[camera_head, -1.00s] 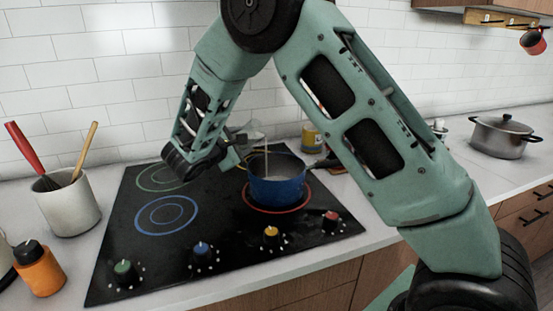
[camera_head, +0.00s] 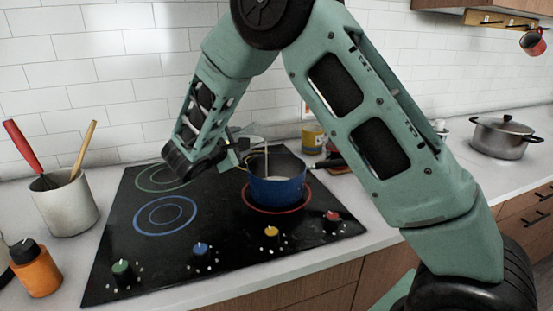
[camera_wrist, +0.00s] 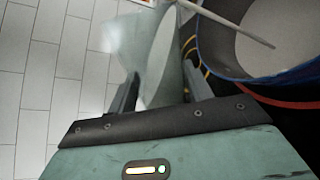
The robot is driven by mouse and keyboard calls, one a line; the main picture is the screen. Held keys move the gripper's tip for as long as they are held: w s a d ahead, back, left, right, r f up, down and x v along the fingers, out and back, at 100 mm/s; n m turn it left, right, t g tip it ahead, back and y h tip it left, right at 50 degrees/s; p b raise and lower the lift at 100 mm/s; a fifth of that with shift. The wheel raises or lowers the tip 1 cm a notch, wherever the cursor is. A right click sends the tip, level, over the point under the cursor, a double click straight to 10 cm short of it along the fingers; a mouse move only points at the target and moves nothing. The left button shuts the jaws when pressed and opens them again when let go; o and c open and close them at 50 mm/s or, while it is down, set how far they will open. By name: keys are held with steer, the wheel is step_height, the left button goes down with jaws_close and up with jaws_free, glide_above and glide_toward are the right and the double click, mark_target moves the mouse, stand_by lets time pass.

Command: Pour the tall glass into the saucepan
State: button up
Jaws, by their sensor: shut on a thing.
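The blue saucepan (camera_head: 277,190) stands on the red-ringed burner of the black cooktop; its rim and pale inside also show in the wrist view (camera_wrist: 213,52). My gripper (camera_head: 230,157) is just left of the pan's rim. In the wrist view my gripper (camera_wrist: 158,92) is shut on the tall clear glass (camera_wrist: 163,62), which looks tilted towards the pan. A thin whitish stream (camera_head: 266,152) falls into the pan and also crosses above it in the wrist view (camera_wrist: 235,28). The liquid level in the glass is hard to tell.
A utensil crock (camera_head: 66,209) and an orange bottle (camera_head: 37,270) stand left of the cooktop (camera_head: 125,240). A yellow can (camera_head: 313,138) is behind the pan. A lidded steel pot (camera_head: 502,140) sits far right. My arm hides part of the right counter.

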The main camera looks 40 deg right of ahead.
steer(key=shift+f+m+y+b, duration=0.3)
steer(key=shift+m+b, duration=0.65)
steer(key=shift+m, duration=0.15)
stand_by(0.8)
steer(key=shift+s+d+r+m+t+b, duration=0.4)
steer(key=shift+s+d+r+m+b, duration=0.2)
steer(key=shift+b, duration=1.4)
steer(key=shift+s+r+m+y+b, duration=0.15)
steer(key=shift+r+m+y+b, duration=0.35)
steer(key=shift+b, duration=1.1)
steer(key=shift+m+t+b, duration=0.3)
steer(key=shift+b, duration=0.7)
